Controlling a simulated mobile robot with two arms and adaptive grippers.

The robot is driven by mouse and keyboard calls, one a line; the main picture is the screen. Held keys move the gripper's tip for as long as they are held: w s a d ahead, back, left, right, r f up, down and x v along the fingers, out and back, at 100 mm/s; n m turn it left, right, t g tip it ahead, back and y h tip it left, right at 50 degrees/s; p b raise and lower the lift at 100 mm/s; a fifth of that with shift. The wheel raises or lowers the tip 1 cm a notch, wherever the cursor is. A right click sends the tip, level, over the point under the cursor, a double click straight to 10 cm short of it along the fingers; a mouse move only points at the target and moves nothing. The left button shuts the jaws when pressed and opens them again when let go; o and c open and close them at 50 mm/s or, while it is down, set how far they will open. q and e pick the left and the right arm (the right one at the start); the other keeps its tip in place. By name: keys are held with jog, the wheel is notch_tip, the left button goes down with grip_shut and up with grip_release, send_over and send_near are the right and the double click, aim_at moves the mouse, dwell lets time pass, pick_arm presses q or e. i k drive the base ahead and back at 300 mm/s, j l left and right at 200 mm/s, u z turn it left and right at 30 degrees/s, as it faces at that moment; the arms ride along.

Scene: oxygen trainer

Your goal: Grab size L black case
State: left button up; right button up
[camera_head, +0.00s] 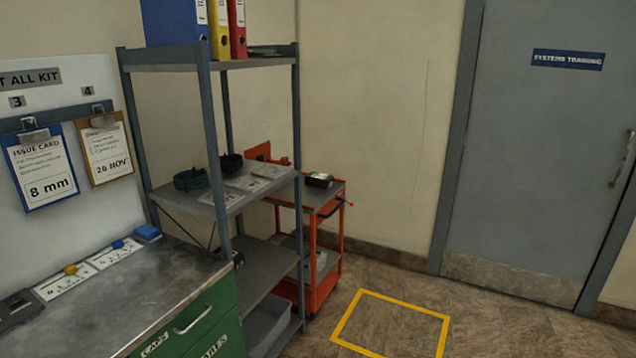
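No case with a readable size L mark shows in the head view. A small dark box (319,180) with a pale top sits on the orange trolley's top, too small to read. A dark grey or black item (16,309), cut off by the left edge, lies on the metal bench (135,290); I cannot tell if it is a case. A dark round item (190,179) and a black one (231,162) lie on the shelf unit's middle shelf. Neither of my grippers is in view.
The grey shelf unit (204,110) stands beyond the bench, with binders (220,28) on top. The orange trolley (312,240) stands behind it. A yellow floor square (400,307) lies on clear floor before the grey door (540,150). Clipboards (42,172) hang left.

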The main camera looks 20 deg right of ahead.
aim_at(313, 179)
jog(key=i+l, duration=0.2)
jog(key=l, duration=0.15)
jog(key=i+l+u, duration=0.1)
jog(key=i+l, duration=0.3)
jog(key=l, duration=0.25)
jog(key=i+l+u, duration=0.1)
jog(key=l, duration=0.25)
jog(key=i+l, duration=0.25)
jog(key=i+l+u, duration=0.1)
jog(key=l, duration=0.4)
jog(key=i+l, duration=0.25)
jog(key=i+l+u, duration=0.1)
jog(key=l, duration=0.4)
jog(key=i, duration=0.05)
